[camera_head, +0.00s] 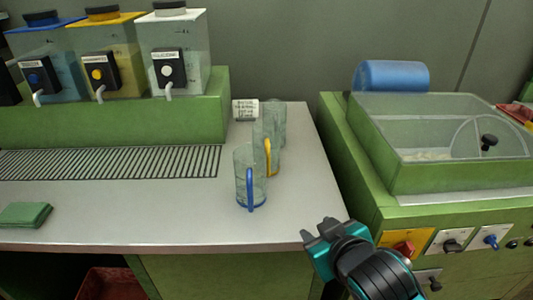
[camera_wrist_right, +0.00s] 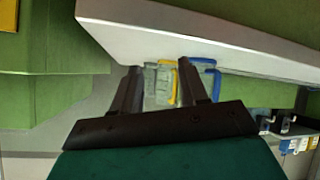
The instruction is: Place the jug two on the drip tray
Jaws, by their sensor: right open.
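Clear jugs stand in a row on the counter in the head view: a blue-handled jug (camera_head: 242,172) in front, a yellow-handled jug (camera_head: 260,132) behind it, and a partly hidden jug (camera_head: 277,112) at the back. No mark shows which is jug two. The slotted drip tray (camera_head: 110,162) lies left of them, below the dispensers. My right gripper (camera_head: 325,232) is open and empty, by the counter's front right corner, apart from the jugs. In the wrist view grey, yellow (camera_wrist_right: 174,84) and blue (camera_wrist_right: 212,78) handles show beyond its fingers (camera_wrist_right: 160,70). My left gripper is not in view.
A small card (camera_head: 245,110) stands behind the jugs. A green cloth (camera_head: 24,214) lies front left. A green cabinet (camera_head: 400,195) stands right across a gap.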

